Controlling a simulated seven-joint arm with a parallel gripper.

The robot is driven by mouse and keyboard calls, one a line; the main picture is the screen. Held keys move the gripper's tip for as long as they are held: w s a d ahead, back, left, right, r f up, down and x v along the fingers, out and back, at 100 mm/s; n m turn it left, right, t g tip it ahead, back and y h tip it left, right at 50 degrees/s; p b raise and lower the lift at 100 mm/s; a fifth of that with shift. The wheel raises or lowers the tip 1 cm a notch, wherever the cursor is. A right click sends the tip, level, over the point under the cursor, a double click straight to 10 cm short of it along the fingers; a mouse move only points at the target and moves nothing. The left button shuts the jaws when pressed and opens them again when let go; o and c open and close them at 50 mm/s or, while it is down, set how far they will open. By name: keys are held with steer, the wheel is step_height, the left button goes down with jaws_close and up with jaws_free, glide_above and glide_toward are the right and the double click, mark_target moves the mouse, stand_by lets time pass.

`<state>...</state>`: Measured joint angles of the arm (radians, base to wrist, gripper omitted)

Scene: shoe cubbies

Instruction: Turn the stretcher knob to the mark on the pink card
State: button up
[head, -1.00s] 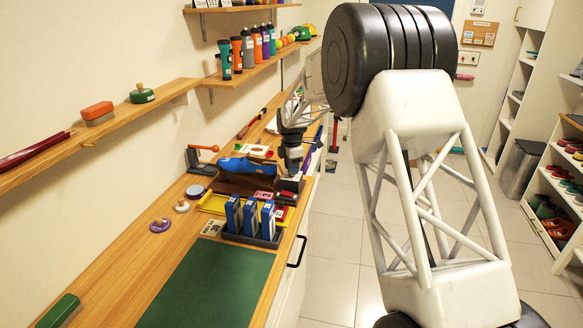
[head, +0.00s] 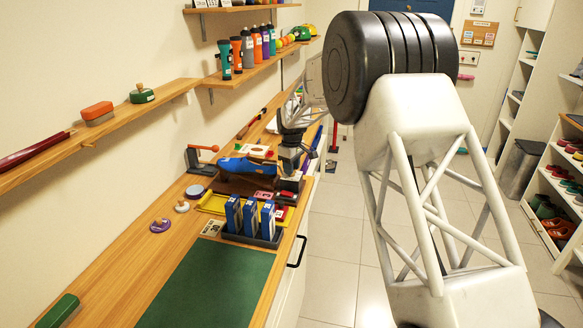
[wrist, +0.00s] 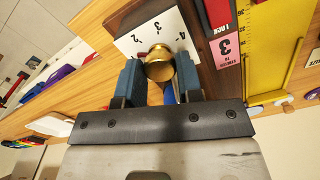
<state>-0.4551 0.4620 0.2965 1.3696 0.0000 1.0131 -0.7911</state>
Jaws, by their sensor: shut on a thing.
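The brass stretcher knob (wrist: 158,66) sits between the two blue-grey fingers of my gripper (wrist: 158,78) in the wrist view. My gripper is shut on it. Behind the knob is a white dial plate (wrist: 135,42) with the numbers 2, 3 and 4 and tick marks; any pointer on the knob is hard to make out. The pink card (wrist: 226,44) beside it shows a large 3. In the head view my gripper (head: 289,160) is tilted over the bench at the blue shoe (head: 245,165), and the knob is hidden there.
A yellow measuring tray (wrist: 271,50) lies beside the pink card. In the head view, blue boxes in a dark rack (head: 230,238) stand in front. The green mat (head: 205,285) is clear. A shelf with several bottles (head: 249,48) hangs on the wall.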

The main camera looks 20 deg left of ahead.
steer(key=m, duration=0.3)
steer(key=shift+m, duration=0.3)
steer(key=m, duration=0.4)
steer(key=shift+m, duration=0.3)
steer(key=m, duration=0.4)
steer(key=shift+m, duration=0.3)
steer(key=m, duration=0.4)
steer(key=o, duration=0.9)
steer(key=shift+r, duration=0.15)
